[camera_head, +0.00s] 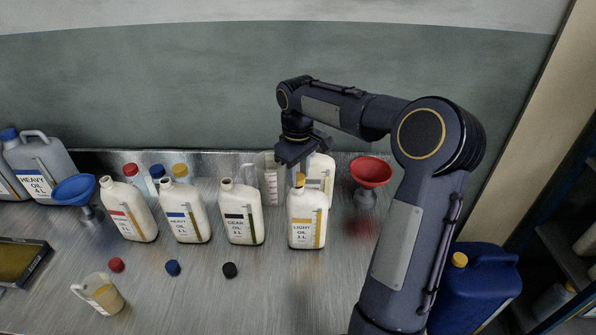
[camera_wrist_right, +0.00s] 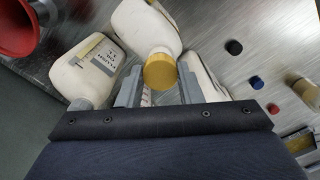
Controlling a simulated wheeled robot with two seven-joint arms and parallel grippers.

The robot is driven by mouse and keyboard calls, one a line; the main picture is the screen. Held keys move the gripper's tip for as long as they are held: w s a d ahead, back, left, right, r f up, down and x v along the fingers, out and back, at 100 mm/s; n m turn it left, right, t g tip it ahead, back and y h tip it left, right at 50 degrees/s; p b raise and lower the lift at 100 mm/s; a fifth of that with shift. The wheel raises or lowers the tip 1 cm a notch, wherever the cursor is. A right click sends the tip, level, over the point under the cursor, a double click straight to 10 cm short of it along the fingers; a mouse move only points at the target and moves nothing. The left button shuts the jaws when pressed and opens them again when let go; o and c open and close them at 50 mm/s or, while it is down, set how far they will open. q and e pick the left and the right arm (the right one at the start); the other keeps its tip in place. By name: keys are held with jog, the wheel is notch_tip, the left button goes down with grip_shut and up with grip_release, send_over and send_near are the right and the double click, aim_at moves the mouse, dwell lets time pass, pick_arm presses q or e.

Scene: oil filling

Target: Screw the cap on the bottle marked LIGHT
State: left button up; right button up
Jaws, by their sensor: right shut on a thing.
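The white bottle marked LIGHT OIL 1 L (camera_head: 306,215) stands upright on the metal bench and has a yellow label stripe. It also shows in the right wrist view (camera_wrist_right: 146,27). A yellow cap (camera_head: 299,180) sits at its mouth; how far it is threaded cannot be told. My right gripper (camera_head: 298,170) reaches down from above and is shut on the cap. In the right wrist view the cap (camera_wrist_right: 160,74) lies between the two grey fingers. My left gripper is not in view.
Open white bottles marked GEAR OIL (camera_head: 240,213) and HEAVY OIL (camera_head: 184,213) stand to the left. Another white bottle (camera_head: 321,168) and a clear jug (camera_head: 267,178) stand close behind. A red funnel (camera_head: 371,172) is at right. Loose red (camera_head: 116,265), blue (camera_head: 172,268) and black (camera_head: 230,270) caps lie in front.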

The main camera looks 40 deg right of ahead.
jog(key=shift+f, duration=0.15)
dwell(0.5)
jog(key=shift+f+b, duration=0.4)
jog(key=shift+f, duration=0.55)
dwell(0.7)
jog(key=o, duration=1)
jog(key=shift+r, duration=3.95)
jog(key=s+a+r+t, duration=0.1)
jog(key=s+a+t, duration=0.1)
jog(key=s+a, duration=0.8)
jog(key=s+a+f+m+t+y, duration=0.1)
jog(key=s+a+f, duration=0.1)
jog(key=s+a, duration=0.1)
jog(key=s+a+f+m+t+y, duration=0.1)
jog(key=s+a+f, duration=0.1)
jog(key=s, duration=0.3)
jog(key=s+a+f+m+t+y, duration=0.1)
jog(key=s+a+f+m, duration=0.1)
jog(key=s, duration=0.3)
jog(key=shift+s+a+f+t+y, duration=0.1)
jog(key=shift+a+f+t+y, duration=0.25)
jog(key=shift+a+f, duration=0.5)
